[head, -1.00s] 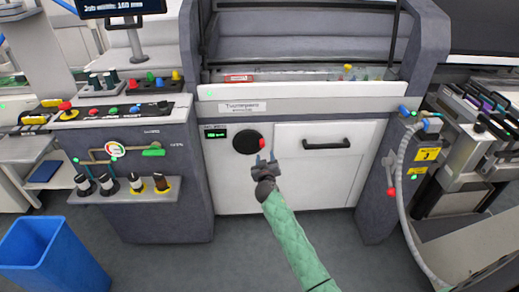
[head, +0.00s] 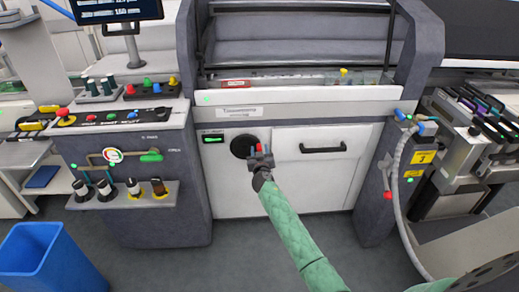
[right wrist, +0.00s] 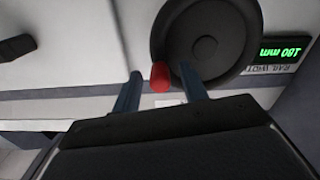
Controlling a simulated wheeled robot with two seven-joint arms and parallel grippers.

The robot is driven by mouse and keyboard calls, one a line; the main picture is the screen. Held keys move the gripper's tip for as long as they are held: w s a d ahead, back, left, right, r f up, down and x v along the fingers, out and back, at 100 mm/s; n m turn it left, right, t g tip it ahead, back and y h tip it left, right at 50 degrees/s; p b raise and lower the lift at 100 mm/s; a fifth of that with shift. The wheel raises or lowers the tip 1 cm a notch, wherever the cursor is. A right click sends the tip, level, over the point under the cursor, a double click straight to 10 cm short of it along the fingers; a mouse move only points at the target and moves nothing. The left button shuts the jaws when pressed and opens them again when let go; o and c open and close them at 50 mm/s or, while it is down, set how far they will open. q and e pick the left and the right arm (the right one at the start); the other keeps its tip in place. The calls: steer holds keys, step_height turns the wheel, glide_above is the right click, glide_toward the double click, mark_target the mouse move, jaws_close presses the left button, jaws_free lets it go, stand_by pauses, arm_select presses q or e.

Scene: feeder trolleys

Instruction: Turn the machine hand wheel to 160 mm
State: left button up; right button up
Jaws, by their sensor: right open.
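The black hand wheel (head: 240,145) is on the white front panel of the machine, and it also shows in the right wrist view (right wrist: 207,42). Its red handle knob (right wrist: 160,77) is at the rim, on the right side in the head view. My right gripper (head: 260,153) is open at the knob. In the right wrist view its two fingers stand either side of the knob; contact cannot be told. The green display (right wrist: 281,51) beside the wheel shows upside down there and appears to read 180 mm. My left gripper is not in view.
A drawer front with a black handle (head: 323,149) is right of the wheel. A control console (head: 120,115) with buttons and a shelf of knobs juts out at left. A grey hose (head: 398,190) hangs at right. A blue bin (head: 48,260) stands at lower left.

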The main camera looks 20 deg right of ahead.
steer(key=shift+w+d, duration=0.15)
steer(key=shift+w, duration=0.25)
jaws_close()
